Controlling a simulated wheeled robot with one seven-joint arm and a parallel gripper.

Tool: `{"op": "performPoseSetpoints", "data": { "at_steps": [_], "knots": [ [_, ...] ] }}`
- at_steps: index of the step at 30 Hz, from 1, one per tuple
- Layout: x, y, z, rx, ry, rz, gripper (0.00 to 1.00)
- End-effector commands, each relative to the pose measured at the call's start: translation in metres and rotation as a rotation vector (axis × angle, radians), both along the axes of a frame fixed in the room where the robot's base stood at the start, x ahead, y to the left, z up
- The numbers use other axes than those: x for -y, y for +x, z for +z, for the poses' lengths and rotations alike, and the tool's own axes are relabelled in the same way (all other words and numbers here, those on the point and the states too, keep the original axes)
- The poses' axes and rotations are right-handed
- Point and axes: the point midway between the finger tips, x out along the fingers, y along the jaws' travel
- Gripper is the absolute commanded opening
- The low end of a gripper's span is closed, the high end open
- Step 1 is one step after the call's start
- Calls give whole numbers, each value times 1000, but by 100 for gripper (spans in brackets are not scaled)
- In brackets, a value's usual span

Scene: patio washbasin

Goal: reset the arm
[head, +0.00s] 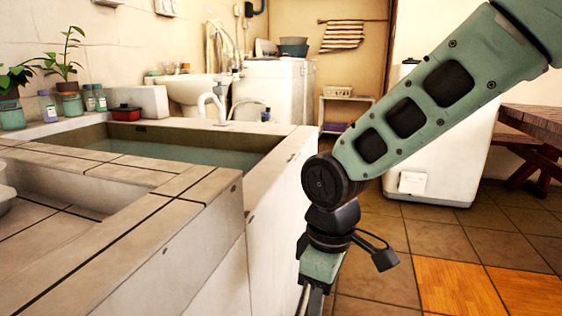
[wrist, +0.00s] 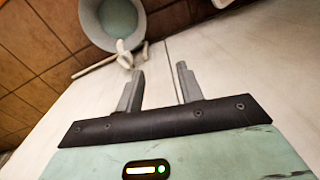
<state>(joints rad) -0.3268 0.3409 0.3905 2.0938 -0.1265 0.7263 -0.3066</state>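My gripper (wrist: 161,72) shows in the wrist view with its two grey fingers apart and nothing between them. Behind the fingers is a pale, whitish surface, with brown floor tiles at the left. In the head view my green arm comes down from the upper right to a dark joint, and its lower part hangs beside the white side of the basin counter. My fingertips are outside the head view, below its bottom edge. I cannot tell whether the arm touches the counter.
The tiled counter with a water-filled basin (head: 190,157) fills the left. A wooden table (head: 540,122) is at the right. A grey round bucket-like container (wrist: 92,22) lies beyond my fingers. Tiled floor (head: 430,240) is open at the right.

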Motion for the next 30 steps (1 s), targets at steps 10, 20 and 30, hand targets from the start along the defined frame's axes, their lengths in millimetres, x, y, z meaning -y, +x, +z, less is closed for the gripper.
{"op": "performPoseSetpoints", "data": {
  "at_steps": [10,20,30],
  "knots": [
    [54,-114,28,2,4,-309,37],
    [76,-150,64,2,8,-436,37],
    [76,-150,149,2,8,-433,37]
  ]
}}
